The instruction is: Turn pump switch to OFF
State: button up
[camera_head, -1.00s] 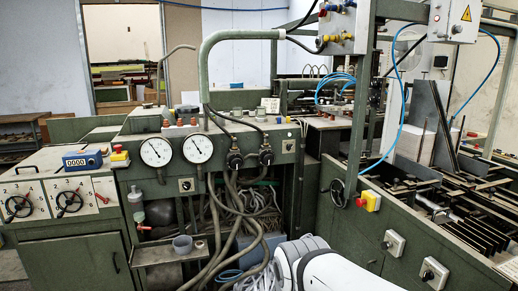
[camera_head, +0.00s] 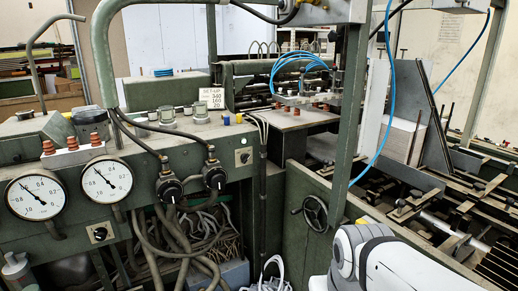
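No switch in view has a readable pump label. One small black rotary switch on a pale plate (camera_head: 99,233) sits on the green front panel below and between two gauges. A second small switch on a pale plate (camera_head: 243,156) sits at the panel's right end. I cannot tell which one is the pump switch, and their settings are too small to read. My gripper is not in view. Only a white and grey part of my arm shows at the lower right, apart from both switches in the picture.
Two round gauges (camera_head: 38,197) and two black cable plugs (camera_head: 214,176) stick out of the panel. Thick hoses (camera_head: 185,240) hang below them. A black handwheel (camera_head: 315,213) is at the middle right. A yellow piece (camera_head: 366,220) shows just above my arm.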

aim_at(245, 157)
jog(key=u, duration=0.15)
jog(key=i, duration=1.2)
jog(key=u, duration=0.65)
jog(key=k, duration=0.85)
jog(key=u, duration=0.15)
jog(key=i, duration=0.9)
jog(key=z, duration=0.05)
